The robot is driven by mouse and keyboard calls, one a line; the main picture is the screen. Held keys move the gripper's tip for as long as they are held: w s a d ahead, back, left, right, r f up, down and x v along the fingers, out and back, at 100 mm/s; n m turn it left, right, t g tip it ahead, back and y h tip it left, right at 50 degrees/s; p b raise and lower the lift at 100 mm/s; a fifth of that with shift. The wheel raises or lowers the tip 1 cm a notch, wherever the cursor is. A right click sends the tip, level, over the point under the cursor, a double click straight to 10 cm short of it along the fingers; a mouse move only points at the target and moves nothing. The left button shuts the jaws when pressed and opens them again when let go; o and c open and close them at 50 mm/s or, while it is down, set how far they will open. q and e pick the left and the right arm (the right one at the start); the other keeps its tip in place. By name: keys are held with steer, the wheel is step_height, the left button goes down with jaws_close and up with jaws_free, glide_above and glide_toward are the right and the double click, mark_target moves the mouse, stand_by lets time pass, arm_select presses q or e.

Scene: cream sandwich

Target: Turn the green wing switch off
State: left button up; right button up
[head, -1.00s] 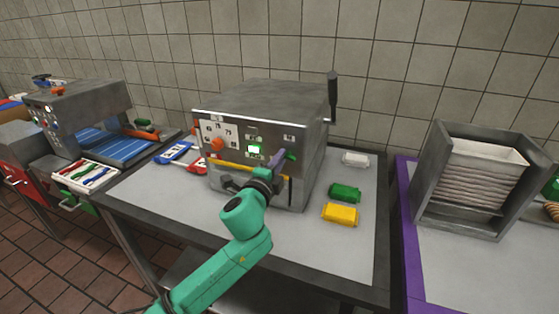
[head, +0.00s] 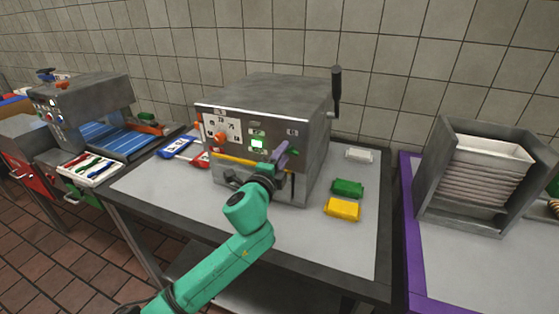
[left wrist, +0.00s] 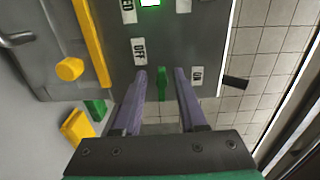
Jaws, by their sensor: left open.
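The green wing switch (left wrist: 162,83) is on the front panel of the grey metal machine (head: 262,93). In the left wrist view it stands between the two purple fingers of my left gripper (left wrist: 160,75), with a gap on each side. The gripper is open, its fingertips close to the panel. An OFF label (left wrist: 139,50) is up and left of the switch, an ON label (left wrist: 197,75) to its right. In the head view my left gripper (head: 281,152) is in front of the panel's right part and partly hides it. My right gripper is not in view.
Green (head: 347,188), yellow (head: 342,209) and white (head: 359,154) packets lie right of the machine. A black lever (head: 336,92) rises at its right side. The table front is clear.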

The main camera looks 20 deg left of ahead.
arm_select(q)
steer(key=s+b, duration=0.3)
steer(key=s, duration=1.1)
steer(key=shift+s+a, duration=0.2)
steer(key=shift+a, duration=0.25)
